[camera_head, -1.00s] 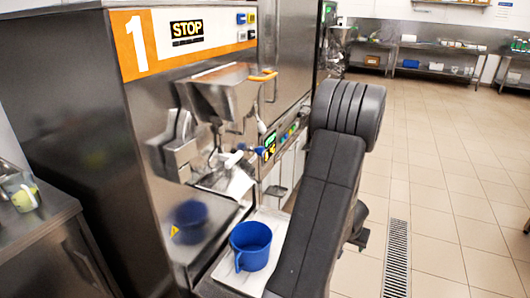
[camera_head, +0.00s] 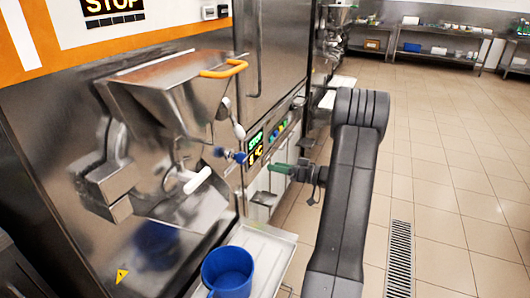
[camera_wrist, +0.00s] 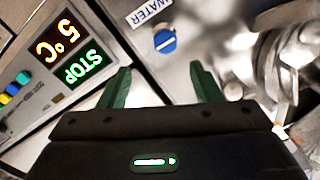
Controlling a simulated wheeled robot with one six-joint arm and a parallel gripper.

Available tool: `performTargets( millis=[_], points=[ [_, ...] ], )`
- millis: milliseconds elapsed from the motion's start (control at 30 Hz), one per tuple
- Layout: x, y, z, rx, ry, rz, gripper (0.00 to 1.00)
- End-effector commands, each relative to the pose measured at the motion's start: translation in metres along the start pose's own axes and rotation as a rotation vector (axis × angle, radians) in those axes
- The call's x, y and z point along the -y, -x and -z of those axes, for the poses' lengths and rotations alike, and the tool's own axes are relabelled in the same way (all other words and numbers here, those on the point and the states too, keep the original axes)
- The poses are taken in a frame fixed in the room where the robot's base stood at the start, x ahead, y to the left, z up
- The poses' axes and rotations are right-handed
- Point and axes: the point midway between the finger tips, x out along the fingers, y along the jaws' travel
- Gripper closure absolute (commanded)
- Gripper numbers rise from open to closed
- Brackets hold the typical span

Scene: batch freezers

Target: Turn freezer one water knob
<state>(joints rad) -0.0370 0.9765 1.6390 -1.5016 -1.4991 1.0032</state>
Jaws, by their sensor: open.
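The water knob is a round blue dial with a white bar beside a WATER label. It shows in the wrist view (camera_wrist: 165,40) and as a small blue knob (camera_head: 240,157) left of the lit display in the head view. Freezer one (camera_head: 60,110) is the large steel machine with an orange and white band. My gripper has green fingers, open and empty, in the head view (camera_head: 273,167) to the right of the knob and apart from it. In the wrist view (camera_wrist: 160,72) the knob lies beyond the fingertips, roughly between them.
The lit display (camera_wrist: 68,48) and coloured buttons are beside the knob. A steel hopper with an orange handle (camera_head: 224,69) and a white-handled spout (camera_head: 197,180) project at the left. A blue jug (camera_head: 228,272) stands on a tray (camera_head: 270,245) below. Tiled floor is clear at right.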

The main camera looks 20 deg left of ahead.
Motion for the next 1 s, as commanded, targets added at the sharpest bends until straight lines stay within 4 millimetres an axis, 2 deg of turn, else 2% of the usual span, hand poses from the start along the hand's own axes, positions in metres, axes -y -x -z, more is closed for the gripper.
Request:
performTargets(
  millis=[267, 700, 833, 1000],
  points=[
    [0.009, -0.026, 0.002, -0.008, 0.010, 0.048, 0.41],
    [0.013, -0.115, 0.002, -0.008, 0.008, 0.046, 0.41],
    [0.013, -0.132, 0.003, -0.009, 0.009, 0.043, 0.41],
    [0.013, -0.143, 0.003, -0.010, 0.008, 0.042, 0.41]
  ],
)
